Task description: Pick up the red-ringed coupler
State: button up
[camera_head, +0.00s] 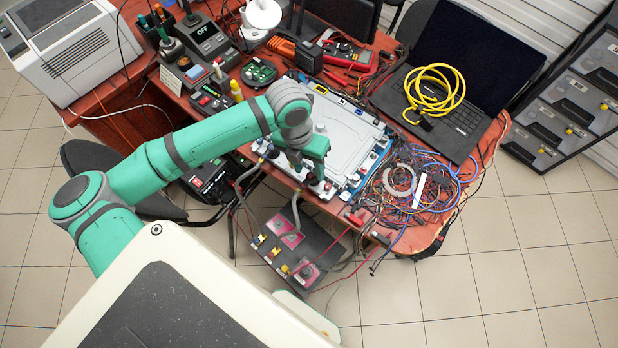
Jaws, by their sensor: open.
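My gripper (303,174) reaches down over the front edge of a grey-white flat unit (345,140) with a blue rim on the red table. Its jaws are open, but the fingers are small, dark and partly hidden by the green wrist. Small dark fittings with red marks (328,187) sit at the unit's front edge, close to the fingers. The red-ringed coupler is probably among them, but I cannot pick it out for certain. Grey hoses (296,212) hang from this edge toward a dark panel (325,240) with pink patches and several small fittings.
A tangle of wires (415,190) lies right of the unit. A laptop (470,75) with a coiled yellow cable (435,90) stands behind it. Meters, small devices and a white printer (75,50) crowd the left and back. Tiled floor is clear at lower right.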

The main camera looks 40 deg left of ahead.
aim_at(310, 175)
jog(key=shift+d+f, duration=0.2)
jog(key=shift+f, duration=1.3)
jog(key=c, duration=1)
jog(key=shift+s, duration=0.1)
grip_shut()
jog(key=shift+r, duration=0.1)
